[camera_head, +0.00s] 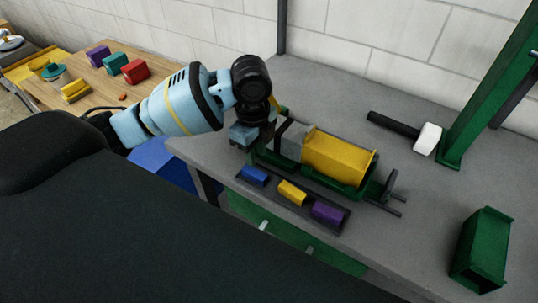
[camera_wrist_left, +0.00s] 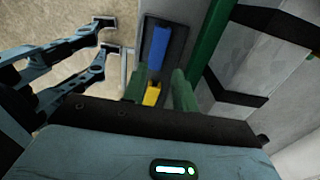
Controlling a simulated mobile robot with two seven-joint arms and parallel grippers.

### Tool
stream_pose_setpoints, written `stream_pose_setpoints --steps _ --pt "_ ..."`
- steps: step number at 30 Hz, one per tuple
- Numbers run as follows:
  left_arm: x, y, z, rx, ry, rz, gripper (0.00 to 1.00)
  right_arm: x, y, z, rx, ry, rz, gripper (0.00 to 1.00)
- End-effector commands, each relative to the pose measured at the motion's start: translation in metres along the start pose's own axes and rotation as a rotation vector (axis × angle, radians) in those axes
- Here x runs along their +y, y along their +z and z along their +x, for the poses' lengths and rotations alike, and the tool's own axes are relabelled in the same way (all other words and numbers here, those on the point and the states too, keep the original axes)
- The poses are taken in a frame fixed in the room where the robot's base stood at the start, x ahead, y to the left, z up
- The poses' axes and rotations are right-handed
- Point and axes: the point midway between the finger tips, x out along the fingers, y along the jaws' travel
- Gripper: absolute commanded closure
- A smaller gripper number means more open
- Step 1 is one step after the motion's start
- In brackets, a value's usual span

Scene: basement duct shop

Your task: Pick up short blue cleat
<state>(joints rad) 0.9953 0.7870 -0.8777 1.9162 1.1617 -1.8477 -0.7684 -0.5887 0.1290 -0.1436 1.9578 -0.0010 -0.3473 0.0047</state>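The short blue cleat (camera_head: 254,176) lies at the left end of a dark narrow tray (camera_head: 334,226) at the bench's front edge. It also shows in the left wrist view (camera_wrist_left: 159,47), upper middle. My left gripper (camera_head: 243,143) is above and slightly left of the cleat, apart from it, beside the green fixture. In the left wrist view a linked finger spreads wide at the left with nothing in it; the gripper looks open. The other finger is not clearly seen. My right gripper is not in view.
A yellow cleat (camera_head: 292,192) and a purple one (camera_head: 327,213) share the tray. A green fixture (camera_head: 333,181) holding a yellow block (camera_head: 340,158) stands just behind.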

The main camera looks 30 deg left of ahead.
Motion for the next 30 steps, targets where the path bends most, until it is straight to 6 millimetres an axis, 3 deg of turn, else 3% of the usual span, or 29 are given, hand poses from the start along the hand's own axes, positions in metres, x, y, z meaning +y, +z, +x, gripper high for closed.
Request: stream_pose_setpoints --steps 3,11,16,23,30 --pt "0.001 0.003 -0.002 -0.009 0.007 0.006 0.72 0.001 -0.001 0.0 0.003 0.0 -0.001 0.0" --pt "0.001 0.003 0.005 -0.008 0.01 0.006 0.72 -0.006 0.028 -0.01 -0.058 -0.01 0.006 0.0" --pt "0.001 0.003 0.021 -0.008 0.009 0.006 0.72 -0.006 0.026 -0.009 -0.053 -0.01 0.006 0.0" --pt "0.001 0.003 0.029 -0.008 0.008 0.005 0.72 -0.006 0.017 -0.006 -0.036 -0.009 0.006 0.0" --pt "0.0 0.006 0.061 -0.008 0.007 0.005 0.72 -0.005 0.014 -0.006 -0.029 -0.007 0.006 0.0"
